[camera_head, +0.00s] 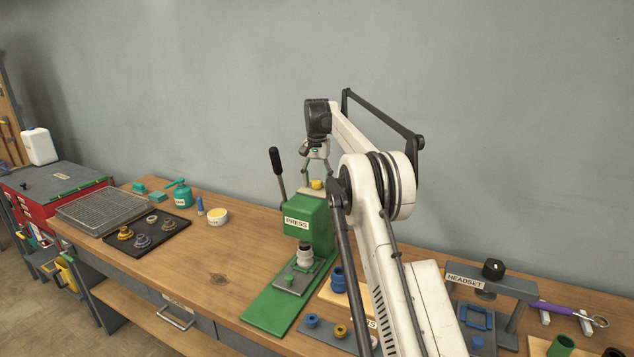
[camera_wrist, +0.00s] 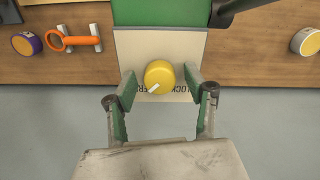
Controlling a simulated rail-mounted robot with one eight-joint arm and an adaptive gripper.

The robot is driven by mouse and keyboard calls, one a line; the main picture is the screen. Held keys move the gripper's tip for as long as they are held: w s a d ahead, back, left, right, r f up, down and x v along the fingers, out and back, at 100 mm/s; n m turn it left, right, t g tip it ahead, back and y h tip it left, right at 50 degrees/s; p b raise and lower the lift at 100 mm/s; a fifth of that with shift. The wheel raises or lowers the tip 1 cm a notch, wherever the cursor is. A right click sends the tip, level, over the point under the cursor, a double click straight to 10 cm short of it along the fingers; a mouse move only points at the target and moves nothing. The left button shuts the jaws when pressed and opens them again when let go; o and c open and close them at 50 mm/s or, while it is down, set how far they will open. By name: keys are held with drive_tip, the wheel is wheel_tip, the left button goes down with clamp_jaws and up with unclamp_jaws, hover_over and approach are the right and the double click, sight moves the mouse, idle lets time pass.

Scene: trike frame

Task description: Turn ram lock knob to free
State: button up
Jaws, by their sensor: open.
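The ram lock knob is a round yellow knob (camera_head: 317,184) on top of the green press (camera_head: 309,215). In the wrist view the yellow knob (camera_wrist: 159,76) sits on a pale plate (camera_wrist: 160,42), with a white pointer mark at its lower left. Dark lettering, including "LOCK", shows on the plate and is partly hidden by the knob. My gripper (camera_head: 317,170) is over the press top, pointing down. In the wrist view my gripper (camera_wrist: 159,82) is open, with one green-padded finger on each side of the knob and a visible gap to it.
The press's dark lever (camera_head: 277,168) rises left of the gripper. The headset stand (camera_head: 490,282) with a black knob is at the right. A black tray (camera_head: 148,235) with several rings, a wire basket (camera_head: 101,209) and a yellow-topped tub (camera_head: 217,217) are at the left. Bare bench lies left of the press.

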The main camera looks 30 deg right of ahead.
sight(316, 181)
wheel_tip(316, 181, up, 7)
drive_tip(key=shift+f, duration=0.1)
drive_tip(key=shift+r, duration=0.2)
drive_tip(key=shift+r, duration=0.1)
idle(0.6)
drive_tip(key=shift+a+r, duration=0.2)
drive_tip(key=s+a+r+n+t+b, duration=0.2)
drive_tip(key=s+a+r, duration=0.3)
drive_tip(key=s+a, duration=0.2)
drive_tip(key=s+a+r+n+t+b, duration=0.1)
drive_tip(key=s+a+r+b, duration=0.1)
drive_tip(key=s+a+r, duration=0.35)
drive_tip(key=s+a+f+n+t+b, duration=0.1)
drive_tip(key=s+a+f, duration=0.15)
drive_tip(key=s, duration=0.55)
drive_tip(key=s+a+f+n+b, duration=0.15)
drive_tip(key=s+a, duration=0.25)
drive_tip(key=s, duration=0.4)
drive_tip(key=s+a+f+n+t+b, duration=0.1)
drive_tip(key=s+a+f, duration=0.2)
drive_tip(key=s+f, duration=0.7)
drive_tip(key=s+a+f+n+t+b, duration=0.2)
drive_tip(key=s+a+f, duration=0.1)
drive_tip(key=s+f, duration=0.8)
drive_tip(key=s, duration=0.3)
drive_tip(key=shift+f, duration=0.2)
